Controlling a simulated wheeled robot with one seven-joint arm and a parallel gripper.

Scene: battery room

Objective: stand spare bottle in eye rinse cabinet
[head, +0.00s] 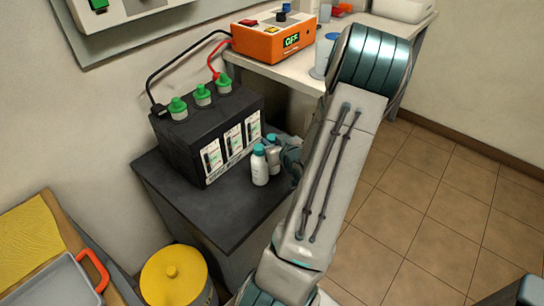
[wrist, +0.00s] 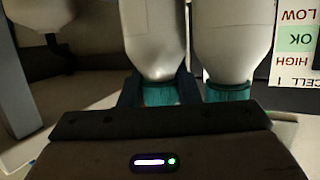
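Two white bottles with teal caps stand close together on the dark cabinet top, beside the battery. The front bottle (head: 259,168) is clear of my gripper; it also shows at the right in the wrist view (wrist: 229,45). The other bottle (head: 273,158) is just behind it. In the upside-down wrist view, my gripper's fingers (wrist: 160,92) sit closely on both sides of this second bottle's (wrist: 153,35) cap and look shut on it. Its lower end is out of the wrist view. A pale wall unit with a green mark (head: 125,8) is partly cut off; I cannot tell whether it is the eye rinse cabinet.
A black battery (head: 180,150) with green terminal caps and cables stands left of the bottles on the dark cabinet (head: 225,225). An orange charger (head: 268,42) is on the white bench (head: 290,70) behind. A yellow lidded bin (head: 172,275) and grey tray (head: 50,285) are front left. Tiled floor is open at right.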

